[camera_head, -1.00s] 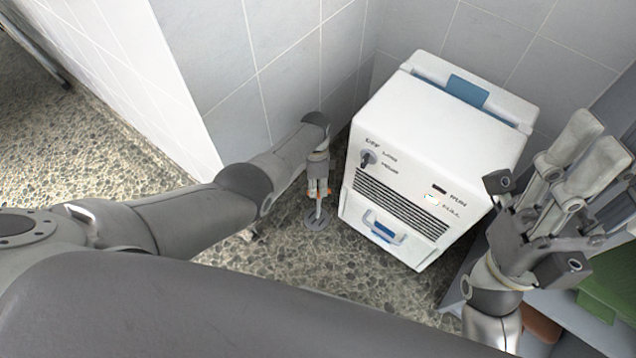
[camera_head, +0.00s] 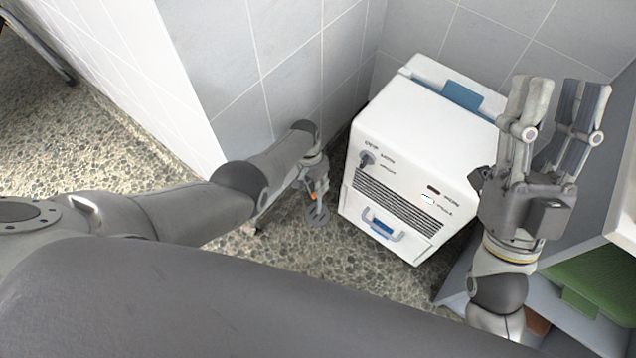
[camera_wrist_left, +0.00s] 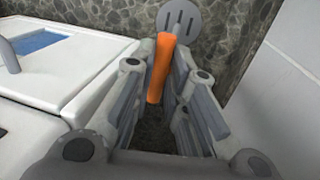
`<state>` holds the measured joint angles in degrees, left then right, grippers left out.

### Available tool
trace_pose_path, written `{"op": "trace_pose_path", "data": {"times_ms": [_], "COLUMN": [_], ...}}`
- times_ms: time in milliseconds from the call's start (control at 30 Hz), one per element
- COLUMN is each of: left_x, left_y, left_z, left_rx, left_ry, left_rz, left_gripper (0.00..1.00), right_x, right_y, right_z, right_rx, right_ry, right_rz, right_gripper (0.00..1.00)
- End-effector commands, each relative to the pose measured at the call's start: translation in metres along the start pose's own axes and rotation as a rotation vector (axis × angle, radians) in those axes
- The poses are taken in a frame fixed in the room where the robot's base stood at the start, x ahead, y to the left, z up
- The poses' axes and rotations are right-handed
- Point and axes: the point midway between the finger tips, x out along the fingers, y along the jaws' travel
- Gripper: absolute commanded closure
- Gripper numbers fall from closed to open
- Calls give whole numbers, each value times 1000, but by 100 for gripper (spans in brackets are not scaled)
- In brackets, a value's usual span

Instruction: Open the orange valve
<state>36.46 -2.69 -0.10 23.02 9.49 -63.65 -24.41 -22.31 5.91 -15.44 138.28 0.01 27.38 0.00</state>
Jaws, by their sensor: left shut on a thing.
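The orange valve (camera_wrist_left: 160,68) is a straight bar that stands between the fingers of my left gripper (camera_wrist_left: 168,85) in the left wrist view. A grey slotted disc (camera_wrist_left: 179,18) lies just beyond it near the floor. In the head view my left gripper (camera_head: 318,185) reaches down beside the white machine, shut on the valve, and only a small bit of orange (camera_head: 313,196) shows. The fingers hide most of the valve there. My right gripper (camera_head: 552,110) is raised at the right with its fingers apart, and it is empty.
Tiled walls (camera_head: 290,75) close in behind and left. A shelf with a green item (camera_head: 595,280) is at the right. Pebbled floor (camera_head: 290,255) is free in front.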

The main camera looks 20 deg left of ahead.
Motion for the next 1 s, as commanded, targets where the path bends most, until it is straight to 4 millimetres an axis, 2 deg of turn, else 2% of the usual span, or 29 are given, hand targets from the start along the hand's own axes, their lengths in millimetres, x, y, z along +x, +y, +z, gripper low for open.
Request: {"op": "trace_pose_path", "data": {"times_ms": [200, 633, 667, 800, 1000], "left_x": [0, 0, 0, 0, 0], "left_y": [-1, -1, -1, 0, 0], "left_z": [1, 2, 2, 1, 1], "left_rx": [-40, -47, -47, -46, -44], "left_ry": [4, 6, 6, 6, 7], "left_rz": [-1, -1, -1, -1, 0], "left_gripper": [100, 100, 82, 65, 65], "right_x": [1, 1, 1, 1, 0], "right_y": [1, 1, 1, 1, 1], "right_z": [9, 11, 11, 11, 11], "right_rx": [-3, -4, -4, -4, -4], "right_ry": [-52, -59, -59, -59, -58], "right_rz": [1, 2, 2, 2, 2], "right_gripper": [60, 60, 60, 60, 60]}}
